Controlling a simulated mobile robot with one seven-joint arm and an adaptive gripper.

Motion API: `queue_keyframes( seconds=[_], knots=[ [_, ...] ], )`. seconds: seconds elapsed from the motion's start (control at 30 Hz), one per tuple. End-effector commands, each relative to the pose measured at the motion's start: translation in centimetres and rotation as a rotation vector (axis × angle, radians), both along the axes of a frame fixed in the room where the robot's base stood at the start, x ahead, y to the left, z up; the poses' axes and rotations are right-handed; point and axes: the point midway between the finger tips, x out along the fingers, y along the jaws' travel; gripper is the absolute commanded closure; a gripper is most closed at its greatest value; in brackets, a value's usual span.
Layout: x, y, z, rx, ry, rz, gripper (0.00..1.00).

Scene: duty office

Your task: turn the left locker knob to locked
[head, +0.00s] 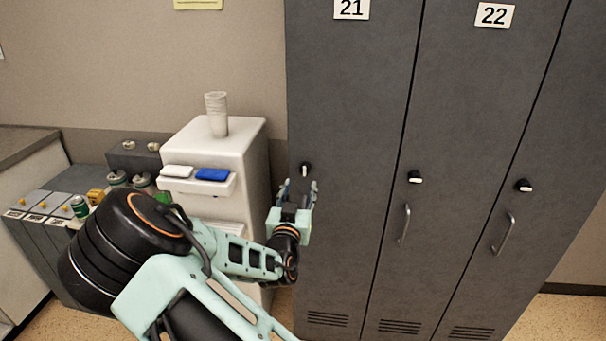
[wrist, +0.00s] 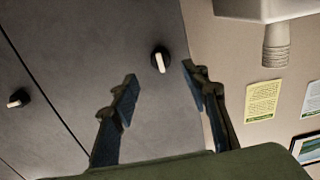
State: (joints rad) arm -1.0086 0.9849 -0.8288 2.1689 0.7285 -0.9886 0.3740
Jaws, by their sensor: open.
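The left locker knob (head: 305,169) is a small black knob with a white bar, on the dark grey door of locker 21 (head: 340,95). It also shows in the wrist view (wrist: 160,60), where its white bar stands nearly upright in the picture. My gripper (head: 298,186) is open and empty, just below the knob in the head view. In the wrist view my gripper (wrist: 159,74) has one finger on each side of the line to the knob. The knob appears just beyond the fingertips, with no contact visible.
The middle knob (head: 415,177) and right knob (head: 523,185) sit on neighbouring doors, with handles (head: 403,224) below them. Left of the lockers stands a white cabinet (head: 245,142) with a stack of cups (head: 216,115) on top. Grey bins (head: 60,240) stand further left.

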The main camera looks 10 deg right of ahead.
Motion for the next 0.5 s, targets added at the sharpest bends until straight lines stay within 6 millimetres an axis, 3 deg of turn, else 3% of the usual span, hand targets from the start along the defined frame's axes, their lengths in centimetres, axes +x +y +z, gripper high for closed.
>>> queue_keyframes(
  seconds=[0.2, 0.5],
  knots=[
    [4.1, -1.4, 0.2, -0.002, 0.001, -0.001, 0.58],
    [7.2, -2.4, 0.1, 0.000, 0.000, -0.001, 0.58]
  ],
)
